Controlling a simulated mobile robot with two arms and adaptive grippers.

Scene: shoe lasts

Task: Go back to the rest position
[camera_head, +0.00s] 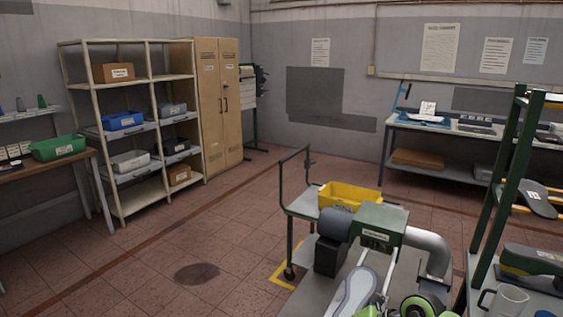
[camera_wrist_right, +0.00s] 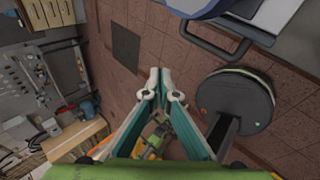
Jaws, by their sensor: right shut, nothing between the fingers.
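My right gripper (camera_wrist_right: 160,78) shows in the right wrist view. Its two teal fingers run up from the bottom edge and their tips meet near the middle. It is shut with nothing between the tips, and the tiled floor lies beyond it. My left gripper is not in the head view or the right wrist view.
In the head view, a green machine (camera_head: 378,226) with a grey duct stands at the lower right, by a trolley with a yellow crate (camera_head: 346,196). Shelving (camera_head: 153,152) stands at the left. The left-centre floor (camera_head: 160,265) is clear. A round black base (camera_wrist_right: 236,100) shows in the wrist view.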

